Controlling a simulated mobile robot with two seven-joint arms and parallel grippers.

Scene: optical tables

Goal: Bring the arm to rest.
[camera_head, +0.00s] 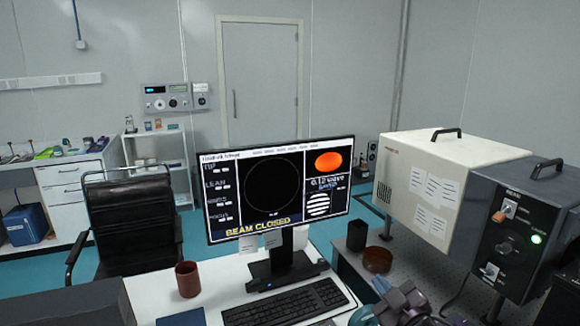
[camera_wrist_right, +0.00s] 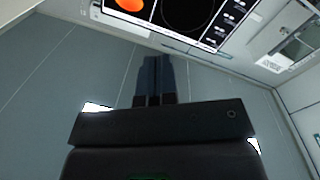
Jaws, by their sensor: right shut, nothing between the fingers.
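My right gripper (camera_wrist_right: 154,62) shows in the right wrist view with its two dark fingers together and nothing between them. In the head view, part of my right arm (camera_head: 405,303) shows low in the picture, right of the keyboard, and its fingertips are hard to make out. My left gripper is not in view.
A monitor (camera_head: 280,190) reading "BEAM CLOSED" stands on the white desk, with a keyboard (camera_head: 285,304) and brown mug (camera_head: 188,279). A brown bowl (camera_head: 377,260) and black cup (camera_head: 357,236) stand right of it, near a large beige box (camera_head: 425,185) and a control panel (camera_head: 507,245).

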